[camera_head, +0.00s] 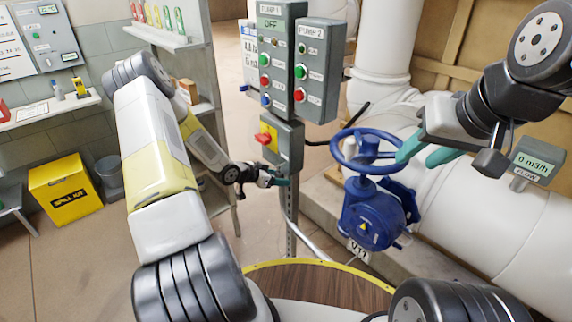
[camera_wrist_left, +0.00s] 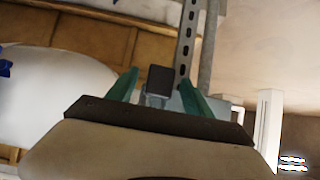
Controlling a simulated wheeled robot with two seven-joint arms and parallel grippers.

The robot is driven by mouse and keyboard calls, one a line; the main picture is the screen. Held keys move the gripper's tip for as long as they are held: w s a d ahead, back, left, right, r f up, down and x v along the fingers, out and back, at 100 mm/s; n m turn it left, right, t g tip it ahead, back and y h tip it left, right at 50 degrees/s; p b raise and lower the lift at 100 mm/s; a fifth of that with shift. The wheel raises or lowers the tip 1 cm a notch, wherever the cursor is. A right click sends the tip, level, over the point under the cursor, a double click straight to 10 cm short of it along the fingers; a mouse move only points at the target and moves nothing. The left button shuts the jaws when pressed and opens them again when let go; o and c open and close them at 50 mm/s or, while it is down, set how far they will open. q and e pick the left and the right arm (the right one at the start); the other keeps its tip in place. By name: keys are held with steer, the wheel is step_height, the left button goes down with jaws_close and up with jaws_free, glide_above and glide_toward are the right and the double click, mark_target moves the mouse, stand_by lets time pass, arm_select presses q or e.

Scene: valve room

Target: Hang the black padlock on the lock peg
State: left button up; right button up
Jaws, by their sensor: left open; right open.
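My left gripper (camera_head: 277,181) is just below the grey isolator box with the red and yellow switch (camera_head: 267,136), by the metal post. In the left wrist view its two green fingers (camera_wrist_left: 160,92) are spread apart. A small dark block, which looks like the black padlock (camera_wrist_left: 161,78), shows between them with a gap on each side; a grey metal piece is below it. I cannot tell whether it hangs on anything. The lock peg cannot be made out. My right gripper (camera_head: 420,152) is open and empty beside the blue valve handwheel (camera_head: 365,150).
Two pump control boxes (camera_head: 315,70) stand above the isolator box. A blue valve body (camera_head: 372,212) and large white pipes (camera_head: 520,230) fill the right. A shelf unit (camera_head: 205,110) stands behind my left arm. A yellow spill kit box (camera_head: 65,189) is on the floor at left.

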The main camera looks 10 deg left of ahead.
arm_select(q)
steer(key=shift+s+a, duration=0.1)
steer(key=s+a+r+n+y, duration=0.15)
steer(key=s+r, duration=0.25)
steer(key=r, duration=0.5)
steer(key=s+a+r+n+g+y, duration=0.1)
steer(key=s+a+r+y, duration=0.25)
steer(key=r, duration=0.65)
steer(key=s+a+r+n+y, duration=0.15)
steer(key=s+r, duration=0.25)
steer(key=r, duration=0.5)
steer(key=s+d+r+n, duration=0.1)
steer(key=s+d+r, duration=0.2)
steer(key=s, duration=0.4)
steer(key=s+d+r+n+g+h, duration=0.1)
steer(key=s+d+r, duration=0.2)
steer(key=s, duration=0.4)
steer(key=s+d+r+n+h, duration=0.1)
steer(key=s+d+r, duration=0.2)
steer(key=s+d, duration=0.2)
steer(key=s, duration=0.3)
steer(key=shift+r+g, duration=0.25)
steer(key=shift+g, duration=0.05)
steer(key=shift+s, duration=0.1)
